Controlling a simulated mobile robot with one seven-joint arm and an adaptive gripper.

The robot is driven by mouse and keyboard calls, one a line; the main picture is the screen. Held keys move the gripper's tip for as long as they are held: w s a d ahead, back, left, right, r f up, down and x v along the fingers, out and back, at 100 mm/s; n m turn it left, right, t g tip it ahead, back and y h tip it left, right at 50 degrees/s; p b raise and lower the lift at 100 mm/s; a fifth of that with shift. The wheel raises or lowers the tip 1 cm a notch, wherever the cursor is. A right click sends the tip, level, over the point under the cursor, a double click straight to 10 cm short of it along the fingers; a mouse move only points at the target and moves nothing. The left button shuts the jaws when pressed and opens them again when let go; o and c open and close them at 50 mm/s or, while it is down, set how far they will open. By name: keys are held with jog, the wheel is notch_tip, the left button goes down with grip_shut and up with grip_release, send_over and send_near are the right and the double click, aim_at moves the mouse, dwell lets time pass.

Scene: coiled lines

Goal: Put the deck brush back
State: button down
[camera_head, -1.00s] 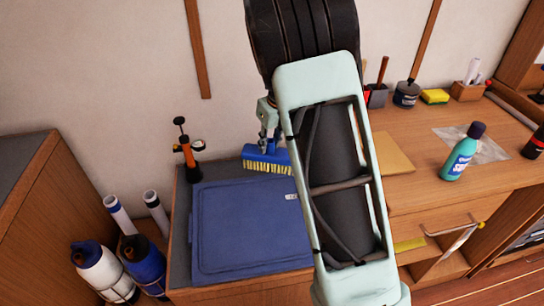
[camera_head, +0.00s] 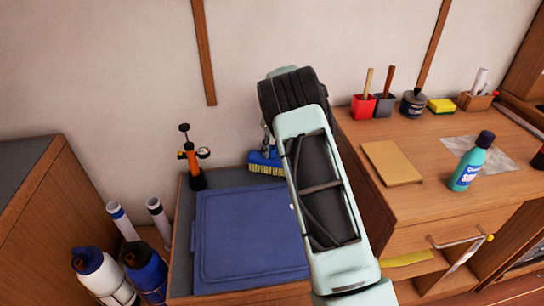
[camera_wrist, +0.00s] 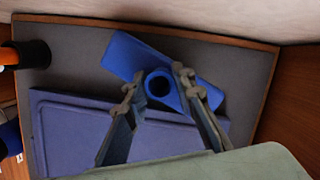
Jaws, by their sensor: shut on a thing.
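The deck brush (camera_head: 262,161) has a blue head with pale yellow bristles and is at the back of the low cabinet top (camera_head: 183,230), near the wall. In the wrist view, the blue head (camera_wrist: 124,54) lies at a slant with its round socket between my fingers. My gripper (camera_wrist: 157,84) is shut on the brush at the socket. In the head view my arm hides the brush's right end and most of the gripper. I cannot tell whether the bristles touch the top.
An orange pump (camera_head: 193,168) stands left of the brush. The higher wooden counter (camera_head: 415,135) at right holds a red cup (camera_head: 363,107), a grey cup (camera_head: 384,104) and a teal bottle (camera_head: 469,165).

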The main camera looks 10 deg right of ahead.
aim_at(272, 156)
jog(key=shift+f, duration=1.4)
jog(key=shift+f, duration=0.15)
jog(key=c, duration=1.6)
grip_release()
jog(key=p+v, duration=0.1)
jog(key=v, duration=1.1)
